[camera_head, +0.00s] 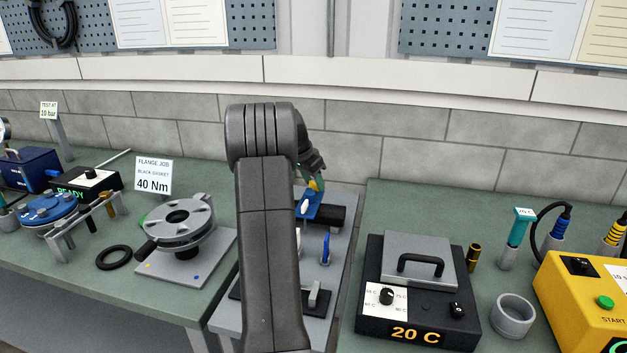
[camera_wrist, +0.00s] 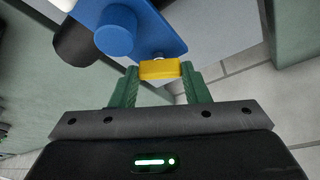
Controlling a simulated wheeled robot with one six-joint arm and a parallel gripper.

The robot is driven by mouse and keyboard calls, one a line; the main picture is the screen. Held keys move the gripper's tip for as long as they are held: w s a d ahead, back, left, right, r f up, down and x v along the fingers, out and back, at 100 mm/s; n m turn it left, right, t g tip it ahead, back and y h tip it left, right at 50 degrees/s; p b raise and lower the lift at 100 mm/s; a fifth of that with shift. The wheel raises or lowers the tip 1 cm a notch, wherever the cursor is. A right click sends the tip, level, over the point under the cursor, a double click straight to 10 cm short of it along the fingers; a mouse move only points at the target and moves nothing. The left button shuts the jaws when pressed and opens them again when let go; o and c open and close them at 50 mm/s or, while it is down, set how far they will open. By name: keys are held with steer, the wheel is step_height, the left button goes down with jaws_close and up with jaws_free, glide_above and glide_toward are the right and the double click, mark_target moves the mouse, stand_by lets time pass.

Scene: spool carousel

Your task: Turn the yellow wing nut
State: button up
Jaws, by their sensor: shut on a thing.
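The yellow wing nut (camera_wrist: 159,69) sits at the edge of a blue block (camera_wrist: 140,22) in the wrist view. A short pale stud shows just behind it. My gripper (camera_wrist: 160,78) has its two green fingers on either side of the nut and is shut on it. In the head view, the yellow nut (camera_head: 313,186) is a small spot on the blue block (camera_head: 312,206), just below my gripper (camera_head: 315,172). My own arm hides much of the fixture there.
The grey fixture plate (camera_head: 340,240) carries a blue upright lever (camera_head: 325,248) and a black cylinder (camera_head: 330,216). A hot plate box (camera_head: 415,330) reading 20 C stands to the right. A flange assembly (camera_head: 180,222) stands to the left. Wall tiles lie behind.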

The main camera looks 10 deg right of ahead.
steer(key=m+g+p, duration=0.1)
steer(key=m, duration=0.2)
steer(key=m+g+h+p, duration=0.1)
steer(key=m, duration=0.2)
steer(key=shift+w+r+m+p, duration=0.2)
steer(key=shift+m+p, duration=0.1)
steer(key=shift+p, duration=0.1)
steer(key=m+g+p, duration=0.1)
steer(key=m, duration=0.1)
steer(key=m+g+p, duration=0.1)
steer(key=m+p, duration=0.1)
steer(key=m, duration=0.1)
steer(key=shift+w+f+y, duration=0.1)
steer(key=shift+w+y, duration=0.05)
steer(key=shift+y, duration=0.15)
steer(key=shift+m+g, duration=0.3)
steer(key=o, duration=1)
steer(key=shift+f, duration=0.1)
steer(key=shift+f, duration=0.1)
